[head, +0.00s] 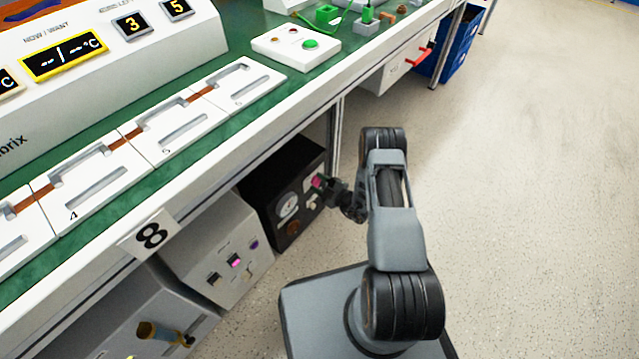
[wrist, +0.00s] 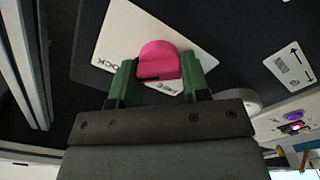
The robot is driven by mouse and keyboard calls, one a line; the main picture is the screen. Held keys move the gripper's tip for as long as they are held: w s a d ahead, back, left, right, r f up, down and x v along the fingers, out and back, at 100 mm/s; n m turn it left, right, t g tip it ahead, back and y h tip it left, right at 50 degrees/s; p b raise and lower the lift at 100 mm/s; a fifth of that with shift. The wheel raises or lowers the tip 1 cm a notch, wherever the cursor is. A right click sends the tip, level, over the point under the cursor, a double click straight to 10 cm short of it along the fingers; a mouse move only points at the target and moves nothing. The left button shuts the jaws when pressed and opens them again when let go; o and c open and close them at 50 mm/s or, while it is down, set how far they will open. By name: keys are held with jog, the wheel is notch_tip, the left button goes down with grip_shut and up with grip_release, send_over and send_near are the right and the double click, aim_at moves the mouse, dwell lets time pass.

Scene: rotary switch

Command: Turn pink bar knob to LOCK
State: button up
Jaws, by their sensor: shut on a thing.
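The pink bar knob (wrist: 158,62) sits on a white label plate (wrist: 120,30) on a black panel, and it shows small in the head view (head: 317,182) on the black box under the bench. The word ending in "OCK" reads at the plate's left, beside the left finger. Another word at the plate's lower right is partly hidden. My gripper (wrist: 160,80) has its green fingers on either side of the knob and is shut on it. In the head view my gripper (head: 333,188) reaches the box front from the right.
Open floor (head: 520,200) lies to the right.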

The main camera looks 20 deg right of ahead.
jog(key=o, duration=0.9)
jog(key=shift+d, duration=0.1)
jog(key=shift+p+v, duration=1.75)
jog(key=shift+v, duration=5.15)
